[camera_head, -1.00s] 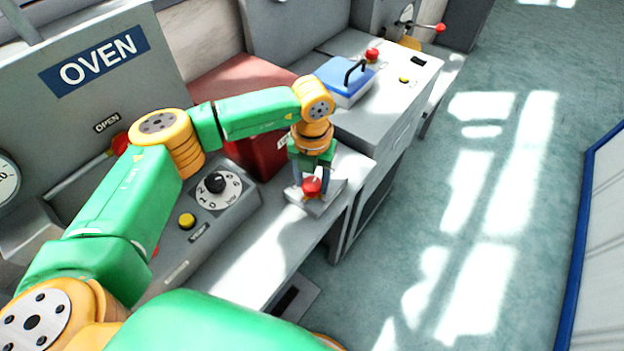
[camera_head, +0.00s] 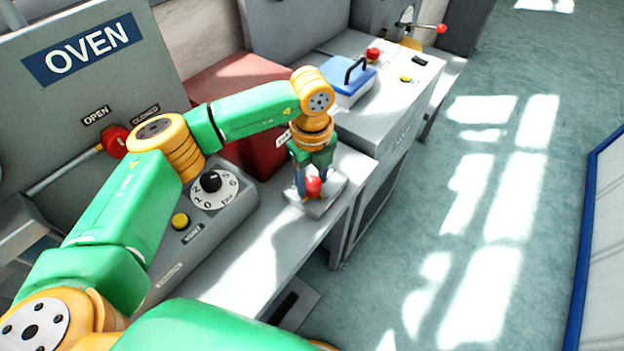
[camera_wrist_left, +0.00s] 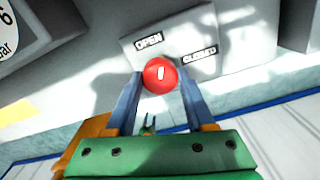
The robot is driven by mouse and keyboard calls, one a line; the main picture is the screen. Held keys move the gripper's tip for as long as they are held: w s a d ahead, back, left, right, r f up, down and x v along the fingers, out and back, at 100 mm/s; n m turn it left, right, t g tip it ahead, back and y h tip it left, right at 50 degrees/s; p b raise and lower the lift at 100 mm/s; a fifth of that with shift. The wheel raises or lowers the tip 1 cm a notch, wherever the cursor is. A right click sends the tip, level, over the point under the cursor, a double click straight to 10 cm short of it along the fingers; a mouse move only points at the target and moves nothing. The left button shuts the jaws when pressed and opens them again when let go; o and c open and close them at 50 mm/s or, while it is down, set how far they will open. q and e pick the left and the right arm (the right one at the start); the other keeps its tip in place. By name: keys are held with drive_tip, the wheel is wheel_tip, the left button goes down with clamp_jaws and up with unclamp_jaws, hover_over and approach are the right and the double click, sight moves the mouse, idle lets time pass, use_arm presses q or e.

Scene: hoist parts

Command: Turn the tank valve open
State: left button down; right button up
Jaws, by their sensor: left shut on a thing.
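The tank valve shows as a red round knob (camera_head: 314,187) with a white mark, on a small grey plate (camera_head: 325,205) at the bench's front edge. In the left wrist view the knob (camera_wrist_left: 160,75) sits between the two blue fingers, below the OPEN label (camera_wrist_left: 148,40) and left of the CLOSED label (camera_wrist_left: 199,61). The white mark points roughly upward, between the two labels. My left gripper (camera_head: 312,180) reaches down from above and is shut on the knob. The fingers partly hide the knob's sides. My right gripper is not in view.
A red tank (camera_head: 255,140) stands behind the valve. A black dial (camera_head: 212,182) and a yellow button (camera_head: 181,221) sit on the panel to its left. The oven lever's red ball (camera_head: 114,141) is farther left. A blue-lidded box (camera_head: 346,78) stands beyond. Floor at right is open.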

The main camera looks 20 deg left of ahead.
sight(311, 182)
use_arm(q)
drive_tip(key=n, duration=0.5)
drive_tip(key=shift+b, duration=0.35)
idle(0.4)
drive_tip(key=shift+c, duration=1.3)
unclamp_jaws()
wheel_tip(311, 182, up, 7)
drive_tip(key=shift+r+b, duration=0.1)
drive_tip(key=shift+b, duration=0.55)
drive_tip(key=shift+o, duration=1.3)
wheel_tip(311, 182, up, 4)
drive_tip(key=p, duration=0.3)
drive_tip(key=shift+r+p, duration=0.2)
drive_tip(key=shift+p, duration=0.15)
